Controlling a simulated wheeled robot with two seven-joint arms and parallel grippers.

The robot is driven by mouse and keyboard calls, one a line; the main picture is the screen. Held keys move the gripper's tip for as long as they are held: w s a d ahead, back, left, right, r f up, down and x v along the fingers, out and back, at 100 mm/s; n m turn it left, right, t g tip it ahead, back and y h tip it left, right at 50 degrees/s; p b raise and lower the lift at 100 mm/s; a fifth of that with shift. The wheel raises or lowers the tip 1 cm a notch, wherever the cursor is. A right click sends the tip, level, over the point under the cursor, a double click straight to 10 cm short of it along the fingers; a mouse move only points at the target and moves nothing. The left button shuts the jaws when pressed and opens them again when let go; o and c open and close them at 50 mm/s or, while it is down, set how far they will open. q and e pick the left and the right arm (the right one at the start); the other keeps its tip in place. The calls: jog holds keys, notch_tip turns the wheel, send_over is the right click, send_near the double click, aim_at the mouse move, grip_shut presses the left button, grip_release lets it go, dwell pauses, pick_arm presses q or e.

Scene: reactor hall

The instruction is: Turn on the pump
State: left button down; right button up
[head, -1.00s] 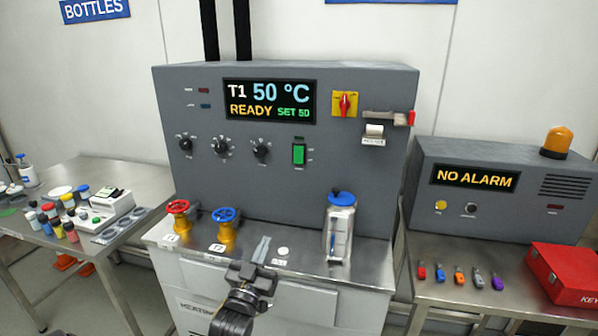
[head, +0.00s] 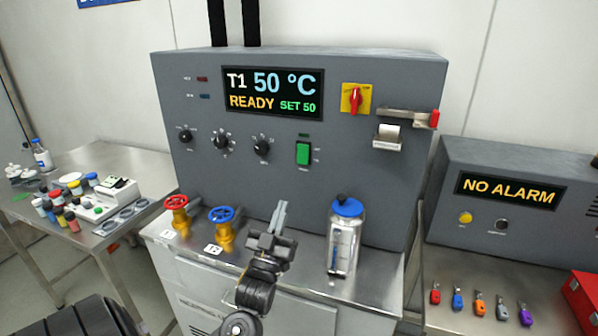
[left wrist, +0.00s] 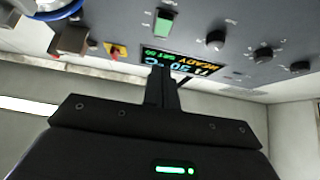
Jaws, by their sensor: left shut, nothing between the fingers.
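In the left wrist view, the picture is upside down; the shut fingers (left wrist: 162,85) overlap the display (left wrist: 178,62), and the green switch (left wrist: 165,22) shows near the top. My right gripper is not in view.
A red valve (head: 177,213) and a blue valve (head: 224,226) stand left of my gripper; a blue-capped vessel (head: 345,235) stands right. Dark knobs (head: 262,147) and a red-on-yellow switch (head: 355,98) flank the green switch.

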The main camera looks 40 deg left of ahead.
aim_at(302, 158)
pick_arm(q)
jog(key=p+x, duration=0.1)
jog(key=x, duration=0.3)
jog(key=w+f+p+x, duration=0.1)
jog(key=p+x, duration=0.1)
jog(key=x, duration=0.2)
jog(key=p+x, duration=0.2)
jog(key=x, duration=0.2)
jog(key=shift+w+a+f, duration=0.2)
jog(key=shift+f, duration=0.15)
jog(key=shift+w+a+f+p, duration=0.15)
jog(key=shift+w+p, duration=0.15)
jog(key=shift+w, duration=0.1)
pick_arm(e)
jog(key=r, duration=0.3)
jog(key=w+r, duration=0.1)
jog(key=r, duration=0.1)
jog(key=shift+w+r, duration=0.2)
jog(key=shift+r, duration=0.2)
